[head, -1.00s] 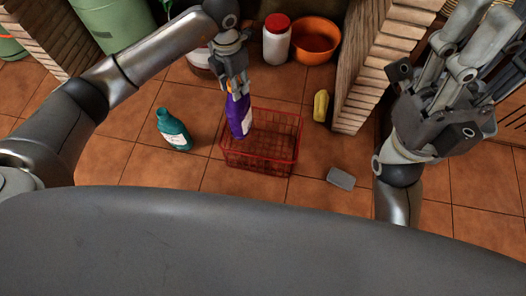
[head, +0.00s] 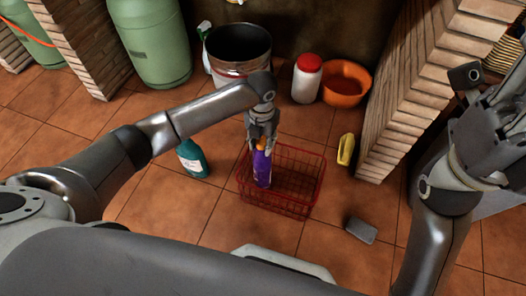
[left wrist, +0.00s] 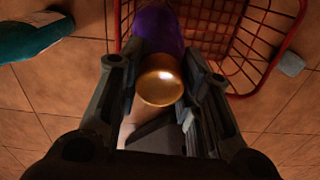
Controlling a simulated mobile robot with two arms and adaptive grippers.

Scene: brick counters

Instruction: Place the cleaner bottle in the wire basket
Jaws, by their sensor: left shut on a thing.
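The purple cleaner bottle (head: 262,170) with an orange-gold cap stands roughly upright in my left gripper (head: 261,143). The left gripper is shut on its upper end. The red wire basket (head: 304,182) is on the tiled floor, and the bottle shows within its left part. I cannot tell whether the bottle's base touches the basket floor. In the left wrist view, the cap (left wrist: 160,86) is between the fingers (left wrist: 158,105), with the basket rim (left wrist: 268,70) beyond. My right gripper (head: 498,105) is at the right edge, partly cut off, away from the basket.
Behind are a metal bucket (head: 238,50), a red-lidded white jar (head: 306,80) and an orange bowl (head: 345,84). A brick pillar (head: 420,90) rises at right.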

